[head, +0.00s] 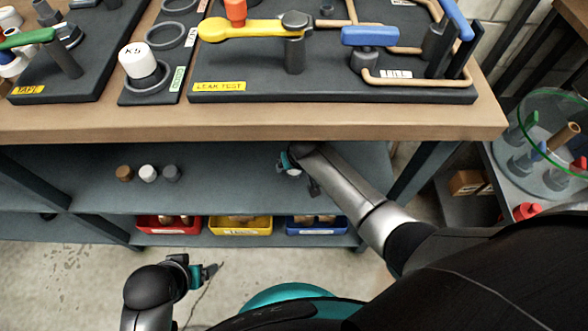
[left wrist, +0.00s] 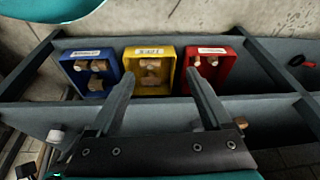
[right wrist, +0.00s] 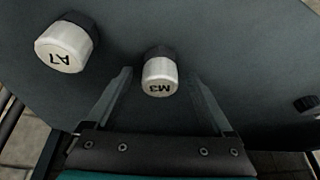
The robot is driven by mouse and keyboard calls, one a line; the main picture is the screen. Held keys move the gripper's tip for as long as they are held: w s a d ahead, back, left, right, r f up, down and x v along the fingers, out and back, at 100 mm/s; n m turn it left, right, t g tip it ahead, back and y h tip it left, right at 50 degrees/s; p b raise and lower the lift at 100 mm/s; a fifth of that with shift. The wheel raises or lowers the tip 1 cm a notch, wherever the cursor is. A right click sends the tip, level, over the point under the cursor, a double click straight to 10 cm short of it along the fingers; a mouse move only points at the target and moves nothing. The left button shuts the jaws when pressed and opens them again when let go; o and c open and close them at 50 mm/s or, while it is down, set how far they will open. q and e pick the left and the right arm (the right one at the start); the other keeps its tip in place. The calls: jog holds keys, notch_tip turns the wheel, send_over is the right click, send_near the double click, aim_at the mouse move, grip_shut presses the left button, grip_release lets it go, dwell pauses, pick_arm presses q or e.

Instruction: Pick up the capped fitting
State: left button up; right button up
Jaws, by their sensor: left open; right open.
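Two fittings with white caps and dark bodies show in the right wrist view: one marked M3 (right wrist: 160,76) and one marked A7 (right wrist: 64,46). My right gripper (right wrist: 160,80) is open, with the M3 fitting in view between its fingers; no grip on it shows. In the head view my right gripper (head: 297,172) reaches under the bench top to the shelf and largely hides what is there. Another white-capped fitting, marked K5 (head: 138,62), stands on a dark board on the bench. My left gripper (left wrist: 159,75) is open and empty, low in front of the bench.
Brown, white and grey pieces (head: 147,173) stand on the shelf (head: 220,185). Below are red (head: 166,231), yellow (head: 240,231) and blue (head: 317,231) bins holding parts. The wooden bench edge (head: 250,123) overhangs the shelf. A round glass-edged stand (head: 540,95) is at right.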

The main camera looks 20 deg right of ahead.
jog(key=shift+w+f+b, duration=0.25)
jog(key=shift+f+b, duration=0.15)
jog(key=shift+f, duration=0.3)
pick_arm(q)
jog(key=shift+w+r, duration=0.25)
jog(key=shift+r, duration=0.95)
pick_arm(e)
grip_shut()
